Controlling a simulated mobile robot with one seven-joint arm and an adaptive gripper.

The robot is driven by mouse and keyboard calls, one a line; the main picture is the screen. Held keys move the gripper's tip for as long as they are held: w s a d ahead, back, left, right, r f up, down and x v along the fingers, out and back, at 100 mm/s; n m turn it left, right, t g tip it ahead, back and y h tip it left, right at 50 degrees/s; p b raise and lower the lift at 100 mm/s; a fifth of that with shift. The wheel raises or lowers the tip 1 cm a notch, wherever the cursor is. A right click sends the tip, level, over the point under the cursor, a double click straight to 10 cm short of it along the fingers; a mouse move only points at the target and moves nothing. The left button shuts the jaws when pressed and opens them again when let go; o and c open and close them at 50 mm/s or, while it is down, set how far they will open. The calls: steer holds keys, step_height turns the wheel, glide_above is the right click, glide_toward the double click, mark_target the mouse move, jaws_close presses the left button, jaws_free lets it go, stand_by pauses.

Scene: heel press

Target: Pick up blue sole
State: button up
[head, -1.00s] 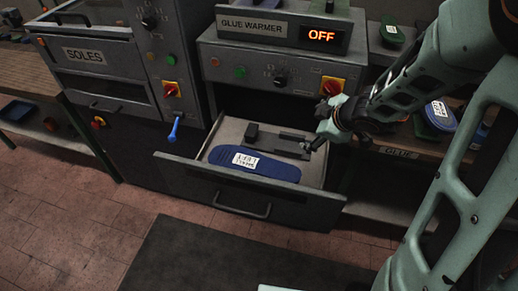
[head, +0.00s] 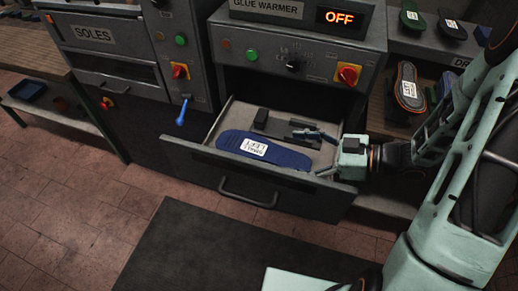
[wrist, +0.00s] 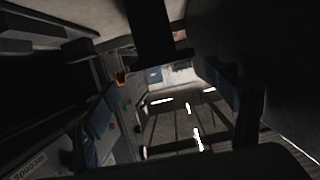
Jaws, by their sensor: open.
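The blue sole (head: 285,157) lies flat in the open drawer (head: 212,184), with a white label on its upper face reading like "small left". Its right end points towards my gripper (head: 312,153). My gripper is open and low at the drawer's right side, with one finger towards the back and the other near the front wall. The fingertips are close beside the sole's right end; I cannot tell whether they touch it or straddle it. The wrist view is dark and shows parts of my gripper (wrist: 200,65), but I cannot make out the sole there.
Dark blocks (head: 276,124) lie behind the sole in the drawer. The drawer's front wall and handle (head: 248,192) stand in front. The glue warmer (head: 300,50) above reads OFF. More soles (head: 410,88) lie on the shelf at right. A blue lever (head: 182,112) sticks out at left.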

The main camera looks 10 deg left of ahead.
mark_target(262, 149)
steer(key=x, duration=0.8)
steer(key=shift+w+a, duration=0.15)
steer(key=shift+a, duration=0.3)
steer(key=shift+c, duration=0.7)
steer(key=c, duration=1.1)
steer(key=shift+r, duration=0.1)
